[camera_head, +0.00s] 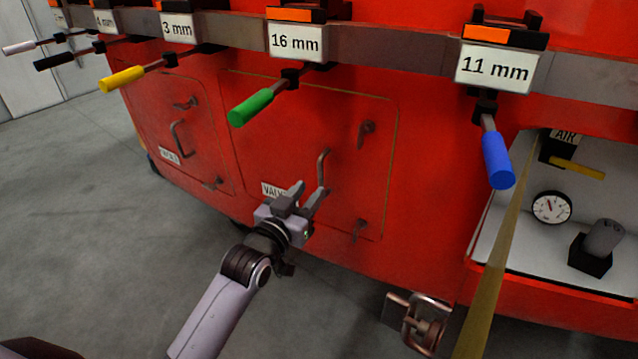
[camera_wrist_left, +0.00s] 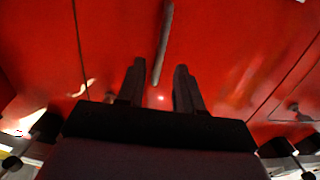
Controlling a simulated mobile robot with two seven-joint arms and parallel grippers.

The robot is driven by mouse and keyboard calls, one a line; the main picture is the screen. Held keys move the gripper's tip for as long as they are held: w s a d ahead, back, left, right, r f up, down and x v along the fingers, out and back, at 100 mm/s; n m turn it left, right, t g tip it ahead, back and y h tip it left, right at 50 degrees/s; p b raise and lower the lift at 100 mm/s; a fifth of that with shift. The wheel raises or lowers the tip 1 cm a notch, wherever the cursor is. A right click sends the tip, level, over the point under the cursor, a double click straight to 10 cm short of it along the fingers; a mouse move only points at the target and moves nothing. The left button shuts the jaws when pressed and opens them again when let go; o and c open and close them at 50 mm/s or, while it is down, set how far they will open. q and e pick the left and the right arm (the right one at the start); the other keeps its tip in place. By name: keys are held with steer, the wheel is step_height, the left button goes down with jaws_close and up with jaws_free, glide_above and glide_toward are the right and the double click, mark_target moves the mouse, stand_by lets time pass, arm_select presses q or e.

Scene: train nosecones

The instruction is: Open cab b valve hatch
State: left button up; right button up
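The valve hatch (camera_head: 290,130) is a red panel with a thin outline on the red train nose, and it looks closed flush. A partly hidden white label reading "VALV" (camera_head: 272,190) sits at its lower left. Its vertical bar handle (camera_head: 323,168) is near the middle; in the left wrist view the handle (camera_wrist_left: 164,45) is a grey bar just ahead of the fingers. Latches sit at the upper right (camera_head: 366,130) and lower right (camera_head: 359,230). My left gripper (camera_head: 308,196) is open in front of the hatch, close to the handle's lower end. Contact is unclear. My right gripper is out of view.
Tools with coloured handles hang above, including green (camera_head: 256,107) and blue (camera_head: 497,160), under size labels. A second hatch (camera_head: 170,130) is to the left. An open compartment (camera_head: 525,230) with a gauge (camera_head: 551,207) is at right. A coupling (camera_head: 418,318) protrudes below.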

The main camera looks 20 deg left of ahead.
mark_target(320, 180)
arm_select(q)
steer(key=shift+w+d+b, duration=0.1)
steer(key=shift+w+d, duration=0.1)
steer(key=shift+w, duration=0.85)
steer(key=shift+w+d+b, duration=0.1)
steer(key=shift+w+d, duration=0.05)
steer(key=shift+w, duration=0.85)
steer(key=shift+w+d+b, duration=0.1)
steer(key=shift+w+d, duration=0.1)
steer(key=shift+w, duration=0.85)
steer(key=shift+c, duration=0.3)
jaws_close()
